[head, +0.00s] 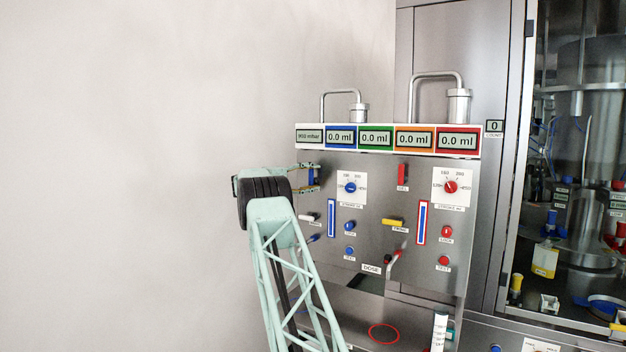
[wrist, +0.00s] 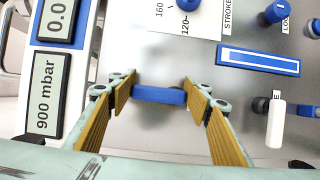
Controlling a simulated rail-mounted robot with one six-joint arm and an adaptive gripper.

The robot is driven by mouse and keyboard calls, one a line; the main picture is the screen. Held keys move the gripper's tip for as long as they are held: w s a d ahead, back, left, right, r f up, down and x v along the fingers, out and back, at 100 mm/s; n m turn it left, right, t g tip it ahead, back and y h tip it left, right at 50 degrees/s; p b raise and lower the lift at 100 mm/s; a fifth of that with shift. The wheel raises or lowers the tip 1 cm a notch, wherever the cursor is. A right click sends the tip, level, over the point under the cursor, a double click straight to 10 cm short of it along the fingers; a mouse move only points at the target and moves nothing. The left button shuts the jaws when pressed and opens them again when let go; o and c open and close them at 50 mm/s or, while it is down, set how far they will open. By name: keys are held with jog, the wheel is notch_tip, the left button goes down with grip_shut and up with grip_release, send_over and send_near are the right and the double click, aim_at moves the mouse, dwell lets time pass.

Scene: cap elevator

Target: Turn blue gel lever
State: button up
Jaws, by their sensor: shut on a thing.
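The blue gel lever (wrist: 159,95) is a short blue bar on the steel panel, lying crosswise between my fingertips in the wrist view. My gripper (wrist: 158,90) is shut on it, with one yellow-padded finger at each end of the bar. In the head view my gripper (head: 307,179) reaches to the upper left of the panel, and the blue lever (head: 311,184) shows as a small upright strip between the fingers. The lever's pivot is mostly hidden.
Displays (head: 375,138) run along the panel's top; the blue one reads 0.0 ml. A blue stroke knob (head: 350,187) and a white-handled lever (head: 309,217) are close by. A red lever (head: 403,174) stands farther right. Plain wall is at left.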

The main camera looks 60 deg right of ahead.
jog(key=o, duration=0.8)
jog(key=shift+o, duration=0.2)
jog(key=shift+a, duration=0.1)
jog(key=v, duration=1.1)
jog(key=shift+a, duration=0.4)
jog(key=shift+w+r, duration=0.1)
